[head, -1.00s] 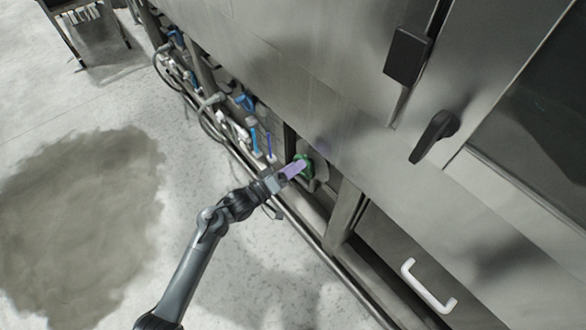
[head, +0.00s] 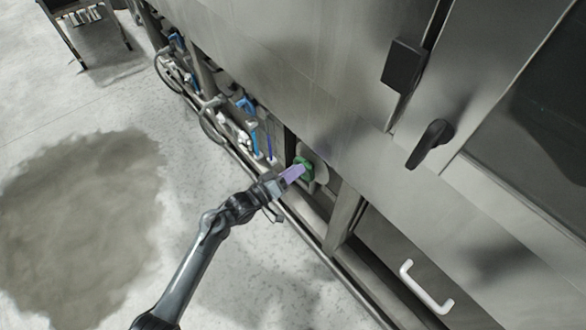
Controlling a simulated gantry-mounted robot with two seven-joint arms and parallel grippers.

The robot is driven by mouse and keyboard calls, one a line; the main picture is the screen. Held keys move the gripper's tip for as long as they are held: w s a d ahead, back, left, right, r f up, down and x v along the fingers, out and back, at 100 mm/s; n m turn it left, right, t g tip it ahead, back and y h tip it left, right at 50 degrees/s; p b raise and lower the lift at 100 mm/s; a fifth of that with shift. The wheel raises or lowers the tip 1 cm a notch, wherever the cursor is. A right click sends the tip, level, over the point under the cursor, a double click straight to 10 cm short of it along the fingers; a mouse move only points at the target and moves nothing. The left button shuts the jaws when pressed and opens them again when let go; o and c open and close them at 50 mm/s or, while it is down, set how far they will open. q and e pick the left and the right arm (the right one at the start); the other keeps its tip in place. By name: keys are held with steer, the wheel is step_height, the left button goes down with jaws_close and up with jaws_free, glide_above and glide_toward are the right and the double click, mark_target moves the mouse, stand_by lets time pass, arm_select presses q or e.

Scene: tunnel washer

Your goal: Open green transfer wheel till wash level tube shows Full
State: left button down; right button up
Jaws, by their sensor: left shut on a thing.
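The green transfer wheel (head: 306,164) sits low in a recess of the steel washer, partly hidden by my gripper. My left gripper (head: 294,172), with pale purple fingers, reaches up from the lower left and is shut on the wheel. The arm comes in from the bottom left over the floor. My right gripper is not in view. I cannot make out the wash level tube or its reading. A thin blue-purple upright tube (head: 270,147) stands just left of the wheel, too small to tell what it is.
Pipes and blue-handled valves (head: 246,104) run along the washer's base to the upper left. A black door handle (head: 430,143) and a white drawer handle (head: 426,287) stick out at right. A dark wet patch (head: 85,215) lies on the otherwise open floor. A rack (head: 88,30) stands at the top left.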

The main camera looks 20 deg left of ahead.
mark_target(308, 178)
arm_select(q)
steer(key=shift+s+d+r+m+p, duration=0.1)
steer(key=shift+s+d+m+p, duration=0.1)
steer(key=shift+m+p, duration=0.6)
steer(key=m+p, duration=0.1)
steer(key=m, duration=0.1)
steer(key=d+f+m+p, duration=0.1)
steer(key=m, duration=0.2)
steer(key=m+p, duration=0.1)
steer(key=m, duration=0.1)
steer(key=shift+s+d+f, duration=0.2)
steer(key=shift+s+f, duration=0.05)
steer(key=shift+s, duration=0.15)
steer(key=m, duration=0.2)
steer(key=f+m, duration=0.1)
steer(key=m, duration=0.1)
steer(key=shift+s+d, duration=0.15)
steer(key=shift+d, duration=0.1)
steer(key=shift+f+m, duration=0.4)
steer(key=shift+m, duration=0.85)
steer(key=shift+f+m, duration=0.4)
steer(key=shift+m, duration=0.85)
steer(key=c, duration=1)
jaws_free()
steer(key=shift+d+r, duration=0.1)
steer(key=shift+r, duration=0.05)
